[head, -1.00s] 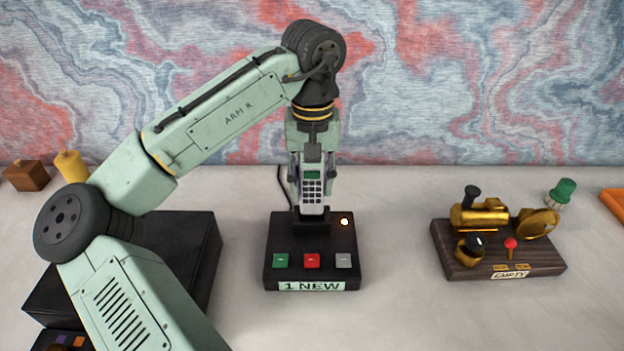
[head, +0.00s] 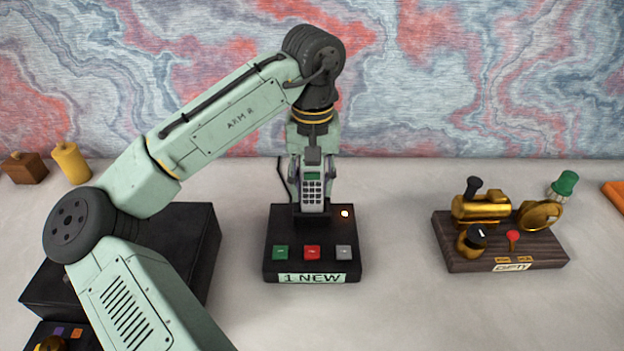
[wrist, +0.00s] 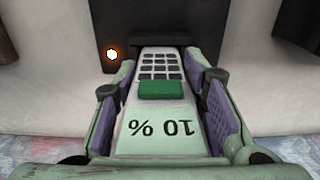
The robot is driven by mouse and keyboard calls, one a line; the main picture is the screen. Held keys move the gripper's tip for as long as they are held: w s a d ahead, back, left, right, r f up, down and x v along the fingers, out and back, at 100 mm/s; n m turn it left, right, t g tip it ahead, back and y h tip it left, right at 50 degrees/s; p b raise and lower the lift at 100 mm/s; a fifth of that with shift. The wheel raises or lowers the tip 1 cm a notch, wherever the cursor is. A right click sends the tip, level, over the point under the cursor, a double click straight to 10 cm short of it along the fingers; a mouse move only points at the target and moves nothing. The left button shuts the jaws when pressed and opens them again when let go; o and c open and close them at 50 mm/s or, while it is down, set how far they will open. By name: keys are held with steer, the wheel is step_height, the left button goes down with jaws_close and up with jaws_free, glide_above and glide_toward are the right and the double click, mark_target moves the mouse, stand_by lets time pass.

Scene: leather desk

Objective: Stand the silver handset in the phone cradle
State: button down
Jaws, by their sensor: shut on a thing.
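The silver handset (head: 312,188) has a dark keypad and a small green screen. It is upright in my gripper (head: 313,172), which is shut on its sides. The phone cradle (head: 311,240) is a black box with green, red and grey buttons, a lit lamp and a "1 NEW" label. The handset's lower end is at the dark holder at the cradle's back; I cannot tell whether it is fully seated. In the wrist view, the handset (wrist: 160,92) lies between the purple-padded fingers, marked "10 %", its far end at the cradle (wrist: 122,62).
A wooden base (head: 450,255) with brass parts and dark knobs stands to the right, with a green-topped item (head: 566,184) behind it. A black box (head: 190,235) stands left, partly behind my arm. A yellow cylinder (head: 70,164) and brown block (head: 24,168) are far left. Desk between is clear.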

steer(key=shift+f, duration=0.7)
steer(key=c, duration=0.9)
jaws_free()
steer(key=shift+c, duration=0.2)
step_height(320, 180, up, 12)
steer(key=shift+r, duration=0.1)
